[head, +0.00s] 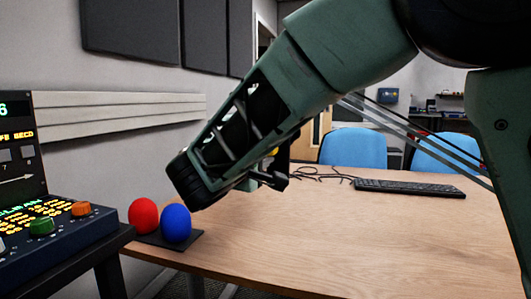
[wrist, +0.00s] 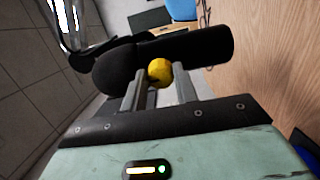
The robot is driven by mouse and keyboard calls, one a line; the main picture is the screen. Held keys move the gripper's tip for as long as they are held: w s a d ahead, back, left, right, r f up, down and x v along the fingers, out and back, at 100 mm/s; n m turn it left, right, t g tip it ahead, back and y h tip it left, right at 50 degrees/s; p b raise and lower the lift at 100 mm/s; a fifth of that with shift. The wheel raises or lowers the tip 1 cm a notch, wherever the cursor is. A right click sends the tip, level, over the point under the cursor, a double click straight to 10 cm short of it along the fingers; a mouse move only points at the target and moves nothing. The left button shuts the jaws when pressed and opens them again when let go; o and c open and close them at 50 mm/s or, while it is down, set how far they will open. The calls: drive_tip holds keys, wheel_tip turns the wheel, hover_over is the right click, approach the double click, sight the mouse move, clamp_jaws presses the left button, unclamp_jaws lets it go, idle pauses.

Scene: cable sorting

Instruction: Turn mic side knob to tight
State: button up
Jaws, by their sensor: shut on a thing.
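A yellow round knob (wrist: 160,71) sits against the side of a black microphone-like body (wrist: 205,46) in the wrist view. My gripper (wrist: 158,80) has its two grey fingers on either side of the knob and is shut on it. The black body lies across the picture just beyond the fingertips, with a rounded, wider part at left. In the head view a small bit of yellow (head: 273,152) shows behind my arm. Most of the knob and the microphone is hidden there. I cannot read any tight or loose marking.
A wooden table (head: 330,240) carries a black keyboard (head: 410,188) and loose dark cables (head: 322,173). A red ball (head: 143,215) and a blue ball (head: 176,222) sit near its left edge. A console (head: 60,240) stands at far left. Blue chairs (head: 352,146) are behind. The front tabletop is clear.

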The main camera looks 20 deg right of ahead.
drive_tip(key=o, duration=1)
drive_tip(key=shift+c, duration=0.2)
drive_tip(key=p+v, duration=0.1)
drive_tip(key=v, duration=1.6)
drive_tip(key=shift+p, duration=0.35)
drive_tip(key=shift+s+a, duration=0.15)
drive_tip(key=s+d+f+n+g+y, duration=0.2)
drive_tip(key=s+d+f+g+y, duration=0.35)
drive_tip(key=d+f+g, duration=0.5)
drive_tip(key=s+a+f+m+g+y, duration=0.25)
drive_tip(key=s+f+y, duration=0.65)
drive_tip(key=s, duration=0.5)
wheel_tip(320, 180, up, 22)
drive_tip(key=a+p, duration=0.1)
drive_tip(key=p, duration=2.2)
drive_tip(key=shift+s+h, duration=0.2)
drive_tip(key=shift+h, duration=0.25)
